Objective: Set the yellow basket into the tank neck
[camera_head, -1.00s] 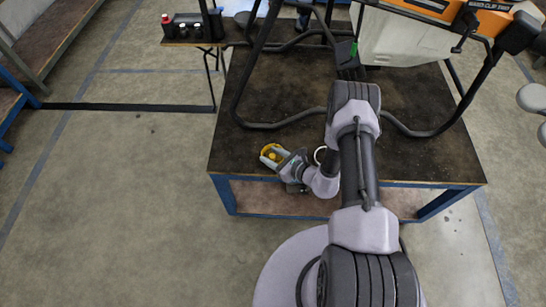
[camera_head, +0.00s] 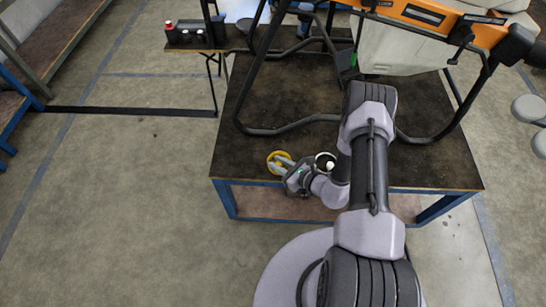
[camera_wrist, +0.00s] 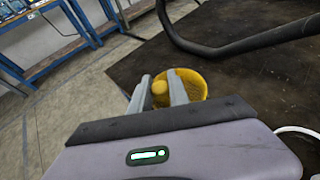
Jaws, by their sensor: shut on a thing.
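The yellow basket (camera_head: 272,159) is a round mesh cup with a knob in its middle. It is at the front left part of the dark table top in the head view. My gripper (camera_head: 284,162) is shut on its knob. In the wrist view, both fingers of the gripper (camera_wrist: 160,92) flank the knob inside the basket (camera_wrist: 194,84). I cannot tell whether the basket touches the table. The pale tank (camera_head: 396,48) hangs under the orange drone body at the upper right. I cannot make out its neck.
The drone's black tubular legs (camera_head: 290,128) stand on the dark table (camera_head: 262,97). A white-rimmed round thing (camera_head: 325,156) lies beside my wrist. A side table holds a dark case with bottles (camera_head: 190,34). The floor left of the table is clear.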

